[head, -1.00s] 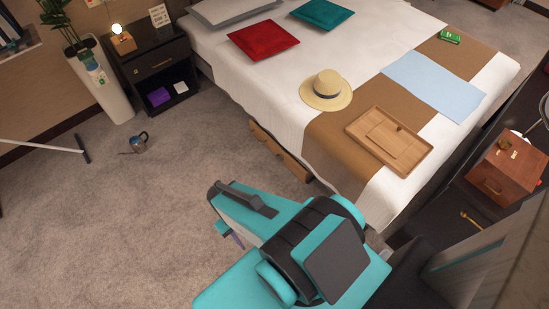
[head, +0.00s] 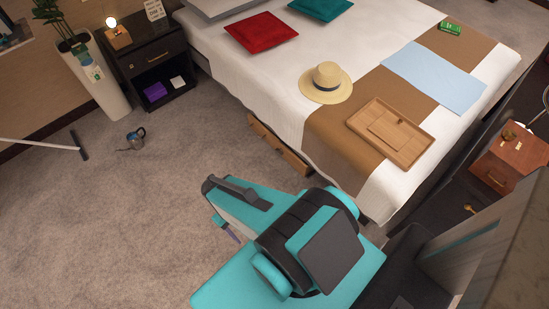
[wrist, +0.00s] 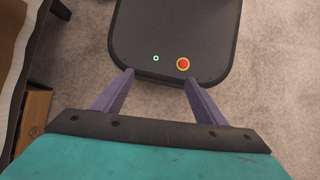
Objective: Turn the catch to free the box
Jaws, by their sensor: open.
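A wooden tray (head: 418,150) lies on the brown runner of the bed. A smaller flat wooden box (head: 385,131) sits in it, with a small dark piece, perhaps the catch (head: 401,121), at its upper right edge; its turn is too small to tell. In the wrist view, my gripper (wrist: 158,79) is open, its two purple fingers apart with nothing between them. It hangs over my own dark base and the carpet, away from the bed top. In the head view my arm hides most of it.
The bed (head: 295,88) also bears a straw hat (head: 327,80), a light blue cloth (head: 430,75) and cushions. A brown wooden chest (head: 510,158) with small items on top stands at the right.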

